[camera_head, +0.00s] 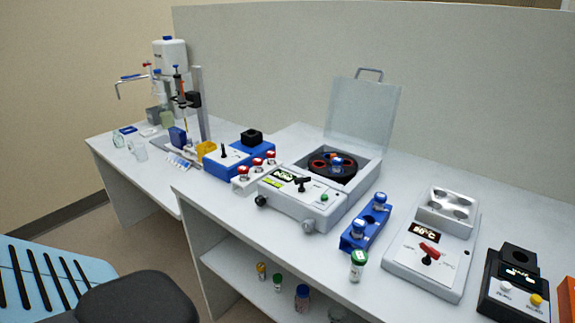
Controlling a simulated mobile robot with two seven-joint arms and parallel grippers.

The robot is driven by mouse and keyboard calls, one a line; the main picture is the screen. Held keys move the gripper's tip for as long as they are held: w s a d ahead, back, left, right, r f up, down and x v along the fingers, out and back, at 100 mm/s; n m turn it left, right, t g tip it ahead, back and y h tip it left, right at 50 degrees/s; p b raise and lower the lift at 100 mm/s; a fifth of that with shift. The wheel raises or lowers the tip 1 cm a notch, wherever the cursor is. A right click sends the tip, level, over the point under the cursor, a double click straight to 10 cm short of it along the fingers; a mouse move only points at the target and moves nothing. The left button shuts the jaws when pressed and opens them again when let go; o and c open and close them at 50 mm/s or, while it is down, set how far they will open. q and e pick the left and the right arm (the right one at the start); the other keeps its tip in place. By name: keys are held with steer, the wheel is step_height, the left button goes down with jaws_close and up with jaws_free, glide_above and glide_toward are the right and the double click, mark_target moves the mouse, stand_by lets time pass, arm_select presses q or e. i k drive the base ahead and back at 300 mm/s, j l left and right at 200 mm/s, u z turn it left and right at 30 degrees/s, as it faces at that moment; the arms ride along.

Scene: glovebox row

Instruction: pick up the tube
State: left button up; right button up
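Several capped tubes stand on the bench; I cannot tell which one the task means. A green-capped tube (357,265) stands upright near the front edge, beside the blue rack (367,228). A white rack (240,186) holds red-capped tubes (257,165). Neither of my grippers is in view.
The centrifuge (306,209) has its clear lid (362,115) raised. A heater block (433,250) and a black device (513,290) stand to the right. Small bottles (302,297) are on the lower shelf. A chair (135,298) is at the lower left.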

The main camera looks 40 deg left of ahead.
mark_target(337, 162)
steer(key=u, duration=0.9)
